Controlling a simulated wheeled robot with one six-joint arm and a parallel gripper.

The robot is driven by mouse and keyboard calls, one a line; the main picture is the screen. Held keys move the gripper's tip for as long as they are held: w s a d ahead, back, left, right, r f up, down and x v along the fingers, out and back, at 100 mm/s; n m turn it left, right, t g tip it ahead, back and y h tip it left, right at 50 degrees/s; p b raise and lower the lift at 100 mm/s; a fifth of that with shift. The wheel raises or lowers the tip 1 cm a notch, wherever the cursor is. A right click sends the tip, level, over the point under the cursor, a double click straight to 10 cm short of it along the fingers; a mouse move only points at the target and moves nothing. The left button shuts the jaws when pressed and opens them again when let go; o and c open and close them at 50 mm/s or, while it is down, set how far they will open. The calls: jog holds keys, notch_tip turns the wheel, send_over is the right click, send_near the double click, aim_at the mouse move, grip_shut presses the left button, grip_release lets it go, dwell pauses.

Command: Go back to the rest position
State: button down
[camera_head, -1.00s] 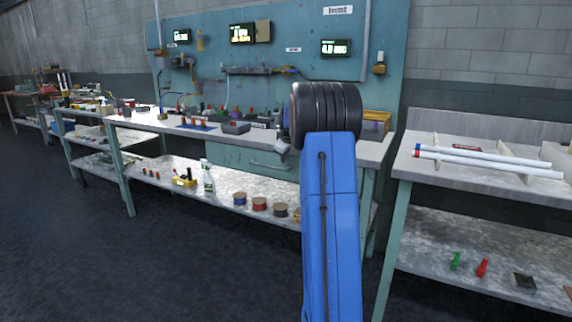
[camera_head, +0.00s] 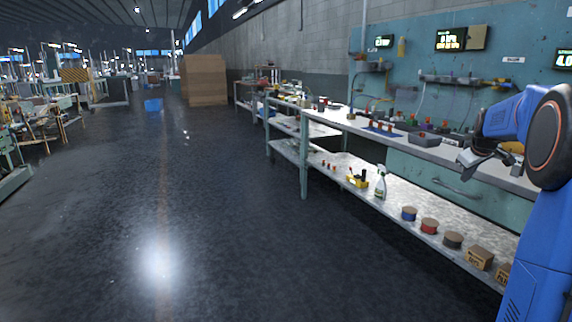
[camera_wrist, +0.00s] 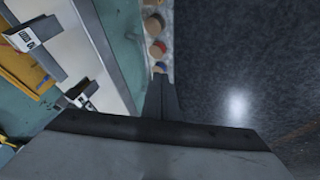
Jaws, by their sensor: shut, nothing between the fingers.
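My gripper (camera_head: 470,160) shows at the right of the head view, at the end of my folded blue arm. It is near the front edge of the workbench (camera_head: 345,122), and I cannot tell the exact gap. In the wrist view my gripper (camera_wrist: 162,98) has its dark fingers together, with nothing between them. Beyond the fingers lie the bench edge and the dark floor.
The lower shelf holds a spray bottle (camera_head: 380,183), a yellow caddy (camera_head: 358,179), several spools and cardboard boxes (camera_head: 480,257). A teal pegboard (camera_head: 510,60) with displays stands behind. Open floor (camera_head: 160,220) lies left and ahead. A large brown stack (camera_head: 204,80) stands far off.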

jog(key=s+a+m+y, duration=0.1)
jog(key=s+a, duration=0.9)
jog(key=a, duration=0.4)
jog(key=s+a+y, duration=0.1)
jog(key=s+a, duration=1)
jog(key=a, duration=0.3)
jog(key=s+a+f, duration=0.3)
jog(key=s+f, duration=0.1)
jog(key=s, duration=0.3)
jog(key=s+a+f+m+g+y, duration=0.1)
jog(key=s+a+f, duration=0.3)
jog(key=s, duration=0.4)
jog(key=s+a+f, duration=0.3)
jog(key=s+a, duration=0.1)
jog(key=s, duration=0.4)
jog(key=shift+s+a+f+m+g, duration=0.2)
jog(key=shift+f+m+g, duration=0.1)
jog(key=shift+f, duration=0.1)
